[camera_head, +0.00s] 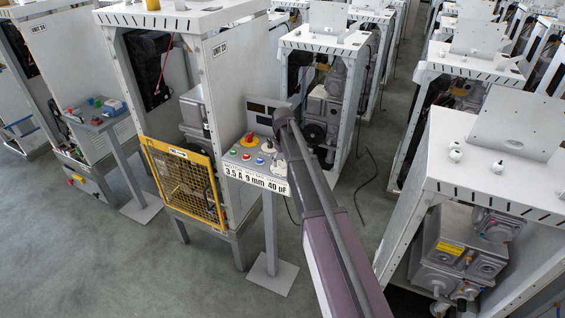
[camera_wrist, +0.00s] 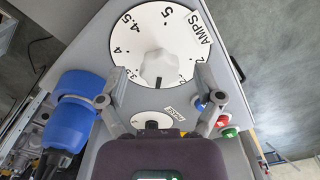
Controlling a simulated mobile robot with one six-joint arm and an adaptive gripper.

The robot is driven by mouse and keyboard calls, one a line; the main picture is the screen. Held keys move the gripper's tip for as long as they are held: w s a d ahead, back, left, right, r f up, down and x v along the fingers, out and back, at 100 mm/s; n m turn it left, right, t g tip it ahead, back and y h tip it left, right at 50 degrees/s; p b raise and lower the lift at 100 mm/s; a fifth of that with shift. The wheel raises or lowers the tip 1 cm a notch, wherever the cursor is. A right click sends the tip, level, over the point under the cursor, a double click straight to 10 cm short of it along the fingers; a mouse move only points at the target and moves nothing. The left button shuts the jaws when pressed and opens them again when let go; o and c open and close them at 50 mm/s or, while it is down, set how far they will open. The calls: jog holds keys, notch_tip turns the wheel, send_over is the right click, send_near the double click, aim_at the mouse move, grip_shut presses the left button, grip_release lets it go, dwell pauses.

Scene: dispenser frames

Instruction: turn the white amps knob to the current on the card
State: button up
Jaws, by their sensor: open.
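The white amps knob (camera_wrist: 158,68) stands at the centre of a round white dial (camera_wrist: 184,40) marked AMPS in the wrist view. Numbers including 5, 4.5 and 4 run around its rim. A dark mark shows at the knob's lower edge; I cannot tell the exact setting. My gripper (camera_wrist: 157,82) is open, its fingers apart on the left and right of the knob's lower side, with gaps to it. In the head view, the card (camera_head: 255,179) on the panel front reads 3.5 A, 9 mm, 40 µF. My arm and gripper partly cover the panel there.
A smaller white dial (camera_wrist: 152,120) lies below the amps dial. A blue connector (camera_wrist: 80,97) is at left; red (camera_wrist: 223,121) and green (camera_wrist: 230,132) buttons are at right. In the head view, a red-and-yellow switch (camera_head: 249,140) and a yellow guard (camera_head: 183,183) stand nearby.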

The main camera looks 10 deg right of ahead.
jog(key=c, duration=1.1)
jog(key=shift+c, duration=0.2)
jog(key=shift+m, duration=0.4)
jog(key=m, duration=0.8)
